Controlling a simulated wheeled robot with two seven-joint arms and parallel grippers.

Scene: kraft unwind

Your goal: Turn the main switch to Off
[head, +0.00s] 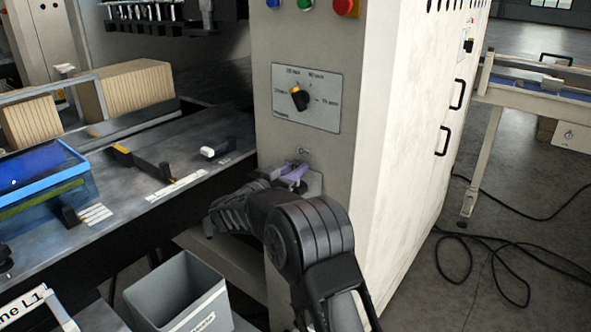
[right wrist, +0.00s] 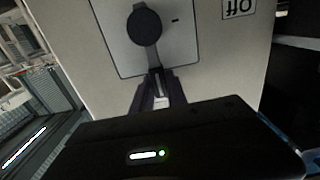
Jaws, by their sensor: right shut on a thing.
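The main switch (right wrist: 145,27) shows in the right wrist view as a dark round knob on a pale plate, with a short tab at its upper edge. My right gripper (right wrist: 156,75) reaches up to the lower side of the knob and is shut on the switch; the exact contact is dark and hard to make out. In the head view my right gripper (head: 292,172) is at the cabinet front, below the selector dial, and hides most of the switch and its plate (head: 314,184). My left gripper is not in view.
A selector dial (head: 299,98) on a marked plate sits above my right gripper. A red button (head: 346,7) and a green button (head: 305,4) are higher on the cabinet (head: 395,150). A grey bin (head: 178,295) stands below left. Cables (head: 490,255) lie on the floor right.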

